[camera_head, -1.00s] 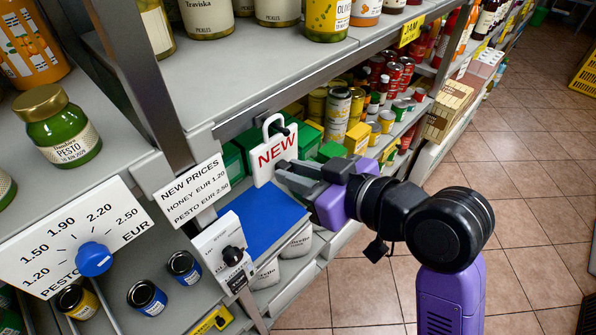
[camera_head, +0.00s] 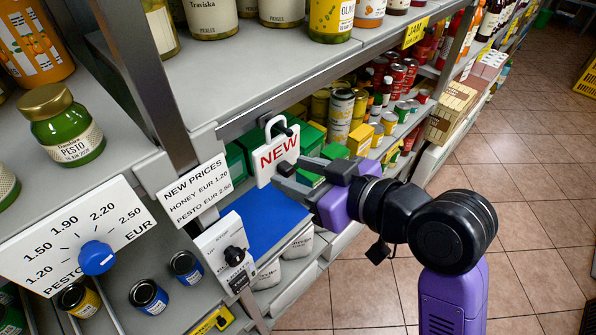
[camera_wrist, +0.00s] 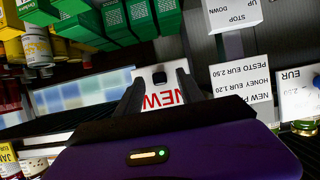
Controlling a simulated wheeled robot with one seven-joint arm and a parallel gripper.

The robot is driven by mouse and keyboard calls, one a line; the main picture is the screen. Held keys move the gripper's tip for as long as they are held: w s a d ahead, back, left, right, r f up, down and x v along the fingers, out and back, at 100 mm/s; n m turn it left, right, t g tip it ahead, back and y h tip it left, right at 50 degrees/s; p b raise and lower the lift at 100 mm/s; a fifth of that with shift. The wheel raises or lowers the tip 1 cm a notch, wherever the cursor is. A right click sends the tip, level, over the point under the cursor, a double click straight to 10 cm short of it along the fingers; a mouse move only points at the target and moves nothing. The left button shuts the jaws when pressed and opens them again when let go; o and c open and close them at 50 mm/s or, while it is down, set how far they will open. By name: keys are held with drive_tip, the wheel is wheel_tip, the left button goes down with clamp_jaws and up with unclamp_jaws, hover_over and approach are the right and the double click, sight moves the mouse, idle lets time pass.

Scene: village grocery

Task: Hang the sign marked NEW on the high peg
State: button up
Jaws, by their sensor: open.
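The white sign marked NEW (camera_head: 275,156) in red letters hangs upright at the shelf post, below the upper shelf's edge. Its white loop (camera_head: 268,125) appears to be over a dark peg (camera_head: 289,131); the exact contact is too small to tell. My gripper (camera_head: 281,177) is open at the sign's lower right edge, its fingers pointing left. In the wrist view the sign (camera_wrist: 162,97) appears upside down, beyond and between my two open fingers (camera_wrist: 160,88). I cannot tell whether a finger touches it.
A NEW PRICES placard (camera_head: 197,189) and a knob box (camera_head: 225,252) are on the left. A blue surface (camera_head: 262,222) lies below the sign. Green boxes (camera_head: 310,137) and cans stand on the shelf behind. Open tiled floor (camera_head: 530,225) is on the right.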

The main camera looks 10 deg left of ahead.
drive_tip(key=b+v, duration=0.1)
drive_tip(key=v, duration=0.7)
drive_tip(key=w+d+r+m+t, duration=0.4)
drive_tip(key=w+r+t, duration=0.1)
drive_tip(key=r+t, duration=0.1)
drive_tip(key=s+d+f+m+t+h, duration=0.3)
drive_tip(key=d+f+m+t+h, duration=0.25)
drive_tip(key=d+m+h, duration=0.3)
drive_tip(key=s+d+f+g, duration=0.1)
drive_tip(key=s+f, duration=0.4)
drive_tip(key=s, duration=0.5)
drive_tip(key=s+d+f+n+g+h, duration=0.1)
drive_tip(key=s+d+f+g, duration=0.1)
drive_tip(key=s+f, duration=0.4)
drive_tip(key=s+d+f+n+g+h, duration=0.1)
drive_tip(key=s+f, duration=0.5)
drive_tip(key=s, duration=0.8)
drive_tip(key=shift+d+g, duration=0.45)
drive_tip(key=shift+d, duration=0.4)
drive_tip(key=shift+s, duration=0.15)
